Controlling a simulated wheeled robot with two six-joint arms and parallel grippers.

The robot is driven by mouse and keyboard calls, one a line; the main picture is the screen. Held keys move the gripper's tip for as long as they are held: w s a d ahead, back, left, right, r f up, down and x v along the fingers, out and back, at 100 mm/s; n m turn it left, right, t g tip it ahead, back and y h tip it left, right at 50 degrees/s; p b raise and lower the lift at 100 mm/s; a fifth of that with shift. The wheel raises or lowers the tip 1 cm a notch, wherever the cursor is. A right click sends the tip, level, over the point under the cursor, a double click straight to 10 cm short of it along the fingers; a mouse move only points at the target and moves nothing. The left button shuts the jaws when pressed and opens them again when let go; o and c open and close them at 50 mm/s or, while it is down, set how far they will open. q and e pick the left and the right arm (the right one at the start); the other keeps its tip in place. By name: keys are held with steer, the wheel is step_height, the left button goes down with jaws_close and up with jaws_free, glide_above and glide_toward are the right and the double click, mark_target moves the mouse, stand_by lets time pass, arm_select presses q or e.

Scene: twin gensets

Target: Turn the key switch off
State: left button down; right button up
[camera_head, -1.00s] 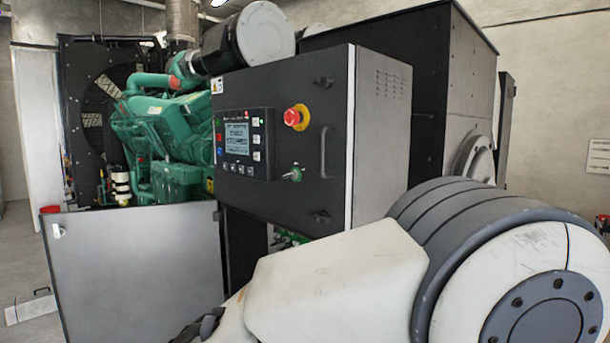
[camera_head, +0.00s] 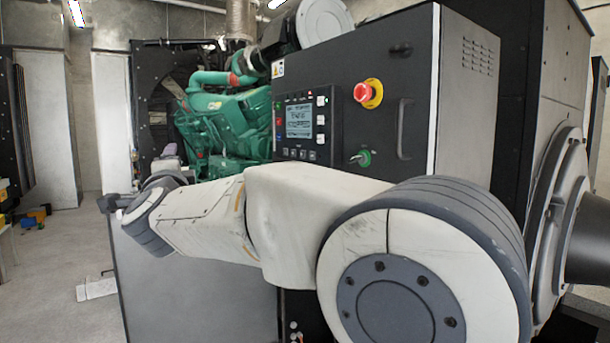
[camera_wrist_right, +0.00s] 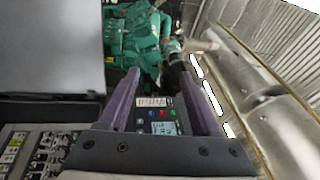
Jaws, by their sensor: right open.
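The key switch (camera_head: 364,158) is a green round switch with a key in it, on the dark front of the control cabinet (camera_head: 415,140), below the red emergency stop. My right arm reaches across below it to the left. My right gripper (camera_head: 166,162) is small and partly hidden at the far end of that arm, well left of the switch. In the right wrist view my right gripper (camera_wrist_right: 160,72) has its two purple fingers apart with nothing held. The display panel shows beyond them, and I cannot make out the key switch there. My left gripper is not in view.
A red emergency stop (camera_head: 367,93) on a yellow base and a vertical handle (camera_head: 403,128) are close to the switch. The display panel (camera_head: 304,127) is to its left. A green engine (camera_head: 230,120) stands behind, and a grey panel (camera_head: 190,285) stands low in front.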

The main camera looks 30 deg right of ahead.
steer(key=d+r+m+g+h, duration=0.1)
steer(key=d+r+m+h, duration=0.2)
steer(key=d+m+h, duration=0.45)
steer(key=m+g+h+b, duration=0.2)
steer(key=m+g+h, duration=0.5)
steer(key=m+g, duration=1.15)
glide_toward(351, 160)
steer(key=m+t, duration=0.1)
steer(key=m, duration=0.1)
steer(key=d+p, duration=0.2)
steer(key=d, duration=0.6)
steer(key=shift+d, duration=0.25)
steer(key=shift+w+d+p, duration=0.1)
steer(key=shift+d+p, duration=0.25)
steer(key=shift+d, duration=0.2)
steer(key=shift+f, duration=0.1)
steer(key=shift+n, duration=0.3)
jaws_close()
